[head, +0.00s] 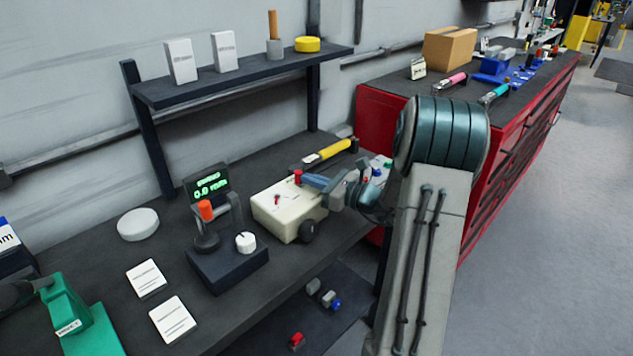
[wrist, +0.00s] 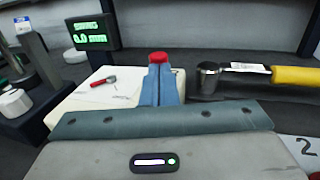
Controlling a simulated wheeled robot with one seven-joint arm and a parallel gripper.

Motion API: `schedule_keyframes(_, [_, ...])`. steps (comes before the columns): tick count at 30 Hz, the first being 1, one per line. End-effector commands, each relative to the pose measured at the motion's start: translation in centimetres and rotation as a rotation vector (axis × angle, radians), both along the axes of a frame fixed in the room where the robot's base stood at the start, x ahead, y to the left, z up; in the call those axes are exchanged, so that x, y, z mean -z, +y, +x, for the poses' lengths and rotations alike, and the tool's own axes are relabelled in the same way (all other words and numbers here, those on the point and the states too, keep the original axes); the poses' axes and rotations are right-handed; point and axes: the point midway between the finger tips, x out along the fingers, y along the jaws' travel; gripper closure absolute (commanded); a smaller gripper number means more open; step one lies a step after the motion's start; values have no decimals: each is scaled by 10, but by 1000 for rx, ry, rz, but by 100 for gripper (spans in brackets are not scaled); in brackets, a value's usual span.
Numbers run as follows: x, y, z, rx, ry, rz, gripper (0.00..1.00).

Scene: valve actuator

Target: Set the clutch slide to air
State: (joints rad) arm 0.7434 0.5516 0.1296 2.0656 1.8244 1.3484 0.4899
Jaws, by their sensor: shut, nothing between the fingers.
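The cream box-shaped actuator (head: 288,215) sits on the dark bench, with a black round knob (head: 307,231) on its near side. A small red lever (head: 277,199) lies on its top face, also seen in the wrist view (wrist: 100,79). A red cap (head: 298,174) stands at the back of the box; it shows in the wrist view (wrist: 158,57) just beyond my fingertips. My gripper (head: 304,179) is shut and empty, its blue fingers over the box and close to the red cap. I cannot tell if they touch it. No clutch slide markings are readable.
A gauge stand with a green display (head: 208,187) is left of the box. A yellow-handled hammer (head: 328,152) lies behind it. A shelf (head: 240,75) overhangs the back of the bench. A red cabinet (head: 380,115) stands to the right. Several small parts are beyond my wrist.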

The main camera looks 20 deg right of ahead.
Motion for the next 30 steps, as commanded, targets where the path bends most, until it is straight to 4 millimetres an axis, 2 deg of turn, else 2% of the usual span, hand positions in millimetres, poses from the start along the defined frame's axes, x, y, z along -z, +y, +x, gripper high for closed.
schedule_keyframes(4, [-3,1,0,-5,-6,2,100])
schedule_keyframes(8, [-3,-9,-10,-4,-5,1,100])
schedule_keyframes(11, [-3,-18,-22,-8,-4,1,100])
schedule_keyframes(21, [0,-65,-85,-1,-2,0,100])
schedule_keyframes(25, [0,-74,-98,-3,-2,0,100])
schedule_keyframes(30, [-1,-78,-105,-5,-2,2,100])
